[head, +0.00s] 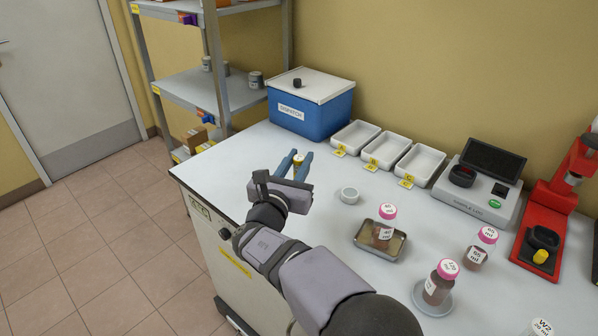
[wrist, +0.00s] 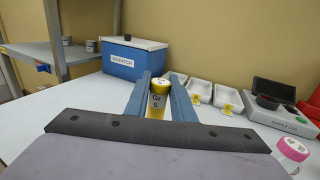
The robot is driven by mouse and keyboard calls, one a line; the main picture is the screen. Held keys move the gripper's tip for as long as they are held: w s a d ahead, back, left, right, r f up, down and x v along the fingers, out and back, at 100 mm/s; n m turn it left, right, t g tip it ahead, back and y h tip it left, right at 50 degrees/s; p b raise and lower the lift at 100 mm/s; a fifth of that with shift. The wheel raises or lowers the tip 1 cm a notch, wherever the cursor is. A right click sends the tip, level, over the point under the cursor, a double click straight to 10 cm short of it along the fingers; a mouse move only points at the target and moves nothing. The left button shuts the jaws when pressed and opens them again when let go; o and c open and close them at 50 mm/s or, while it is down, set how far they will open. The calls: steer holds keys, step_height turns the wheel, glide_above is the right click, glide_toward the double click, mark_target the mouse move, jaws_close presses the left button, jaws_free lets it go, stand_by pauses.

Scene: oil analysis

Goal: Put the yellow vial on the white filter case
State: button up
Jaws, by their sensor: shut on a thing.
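My gripper (head: 297,163) is shut on the yellow vial (wrist: 157,102), which stands upright between the blue fingers. In the head view the yellow vial (head: 298,161) shows only as a small patch between the fingers. The gripper is over the left part of the white bench. A small round white case (head: 349,196), which looks like the filter case, sits on the bench to the right of the gripper, apart from it. I cannot see this white case in the wrist view.
A blue box (head: 311,111) and several white trays (head: 385,149) stand along the back. A metal tray (head: 380,254) with a pink-capped bottle, more bottles, a grey device (head: 475,201) and a red device (head: 548,223) are to the right. The bench left of the gripper is clear.

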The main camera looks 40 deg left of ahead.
steer(key=w+d+m+h+b, duration=0.1)
steer(key=w+d+h, duration=0.1)
steer(key=w+d, duration=0.25)
steer(key=m+t+h, duration=0.1)
glide_above(350, 193)
steer(key=shift+w+f, duration=0.1)
steer(key=shift+f, duration=3.4)
steer(key=shift+f+b, duration=0.2)
steer(key=shift+b, duration=0.15)
steer(key=o, duration=1)
steer(key=shift+r, duration=0.1)
